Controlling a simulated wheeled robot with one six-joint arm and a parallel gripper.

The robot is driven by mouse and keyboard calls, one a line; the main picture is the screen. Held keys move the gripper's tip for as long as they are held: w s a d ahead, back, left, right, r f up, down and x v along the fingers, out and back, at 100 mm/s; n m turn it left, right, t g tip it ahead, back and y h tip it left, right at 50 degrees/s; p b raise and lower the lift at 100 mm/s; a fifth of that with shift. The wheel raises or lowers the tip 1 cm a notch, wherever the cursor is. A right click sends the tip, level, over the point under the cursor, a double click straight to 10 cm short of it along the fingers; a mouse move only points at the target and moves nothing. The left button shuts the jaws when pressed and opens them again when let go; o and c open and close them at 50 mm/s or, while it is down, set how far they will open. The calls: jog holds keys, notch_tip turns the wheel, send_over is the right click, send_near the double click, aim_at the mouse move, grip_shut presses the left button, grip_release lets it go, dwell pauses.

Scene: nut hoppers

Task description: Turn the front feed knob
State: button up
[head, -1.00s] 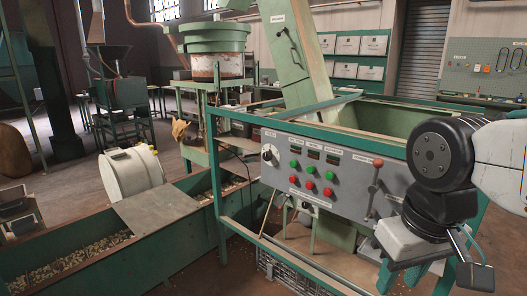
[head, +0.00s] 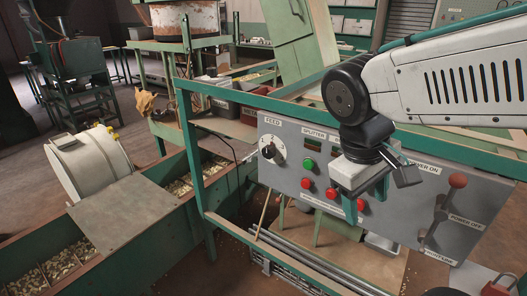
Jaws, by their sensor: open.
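The feed knob (head: 268,151) is black with a pale pointer, on a white round dial at the left end of the grey control panel (head: 405,215), under the label FEED. Nothing covers it in the head view. My gripper (head: 378,193) is open and empty, pointing down in front of the panel's middle. It is to the right of the knob and apart from it. It hides part of the buttons and labels there. I cannot tell how far it is from the panel face.
Green and red buttons (head: 308,183) sit between knob and gripper. A red-balled lever (head: 457,181) stands at the panel's right. A teal frame (head: 195,165) surrounds the panel; its left post is near the knob. A nut trough (head: 60,265) and white drum (head: 88,165) are left.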

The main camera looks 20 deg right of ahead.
jog(key=w+d+f+n+h, duration=0.1)
jog(key=w+d+n+h, duration=0.1)
jog(key=w+n+h, duration=0.55)
jog(key=n+t+h, duration=0.4)
jog(key=n+t, duration=0.7)
jog(key=n, duration=0.2)
send_near(266, 154)
jog(key=d, duration=0.2)
jog(key=shift+m, duration=0.25)
jog(key=x, duration=0.5)
jog(key=w+x, duration=0.1)
jog(key=x, duration=0.1)
jog(key=shift+w, duration=0.15)
jog(key=shift+r, duration=0.1)
jog(key=c, duration=1)
